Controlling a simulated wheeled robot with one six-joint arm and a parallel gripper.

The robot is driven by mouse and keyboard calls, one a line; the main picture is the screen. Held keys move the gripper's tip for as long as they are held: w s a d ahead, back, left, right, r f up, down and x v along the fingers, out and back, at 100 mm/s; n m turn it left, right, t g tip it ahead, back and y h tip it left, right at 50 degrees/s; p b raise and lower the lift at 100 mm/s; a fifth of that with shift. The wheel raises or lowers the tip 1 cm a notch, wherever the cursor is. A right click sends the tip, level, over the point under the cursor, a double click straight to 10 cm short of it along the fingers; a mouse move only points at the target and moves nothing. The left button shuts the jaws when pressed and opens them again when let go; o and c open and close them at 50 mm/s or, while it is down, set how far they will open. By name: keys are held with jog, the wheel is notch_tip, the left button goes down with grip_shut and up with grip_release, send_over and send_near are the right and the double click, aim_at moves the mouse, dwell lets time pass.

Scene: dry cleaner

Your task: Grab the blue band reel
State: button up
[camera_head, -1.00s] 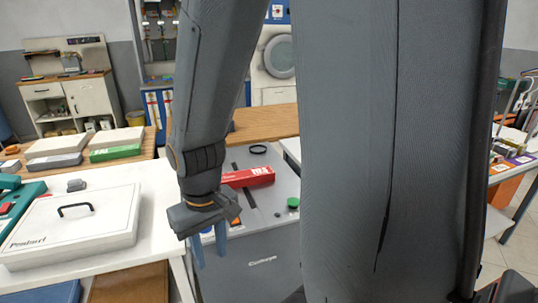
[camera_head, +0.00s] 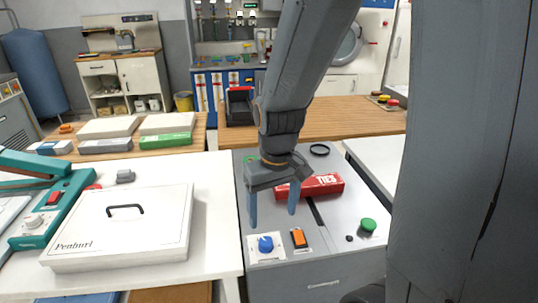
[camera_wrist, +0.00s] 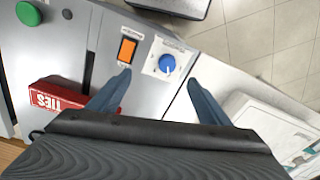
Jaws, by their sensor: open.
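I cannot pick out a blue band reel for certain. The one small round blue piece is a knob-like blue dial (camera_head: 265,244) on a white plate at the front left of the grey machine top (camera_head: 330,232). The blue dial also shows in the wrist view (camera_wrist: 168,64), beyond and between my fingertips. My gripper (camera_head: 272,219) points down above the machine top, its two blue-grey fingers apart and empty. In the wrist view my gripper (camera_wrist: 159,77) is also spread, with nothing between the fingers.
An orange switch (camera_head: 299,238) sits just right of the dial, and a green button (camera_head: 368,225) farther right. A red box (camera_head: 322,186) and a black ring (camera_head: 319,149) lie behind. A white case (camera_head: 120,228) stands on the white table at left.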

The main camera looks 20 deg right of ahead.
jog(key=w+d+n, duration=0.2)
jog(key=w+d, duration=0.3)
jog(key=w, duration=0.7)
jog(key=w+d+n+t+y+p, duration=0.1)
jog(key=w+d, duration=0.5)
jog(key=w, duration=0.6)
jog(key=w+d+f+n+y+p, duration=0.1)
jog(key=w+d+n, duration=0.3)
jog(key=w, duration=0.8)
jog(key=shift+w+d+f+t, duration=0.1)
jog(key=shift+w+d+t, duration=0.1)
jog(key=shift+d, duration=0.35)
jog(key=shift+w+d+t, duration=0.1)
jog(key=shift+d+t, duration=0.1)
jog(key=shift+d, duration=0.35)
jog(key=shift+w+d+f, duration=0.15)
jog(key=shift+f, duration=0.05)
jog(key=shift+w+f, duration=0.15)
jog(key=shift+f, duration=0.2)
jog(key=shift+p+x, duration=1.55)
jog(key=shift+x, duration=1.85)
jog(key=shift+c, duration=0.4)
jog(key=c, duration=1.1)
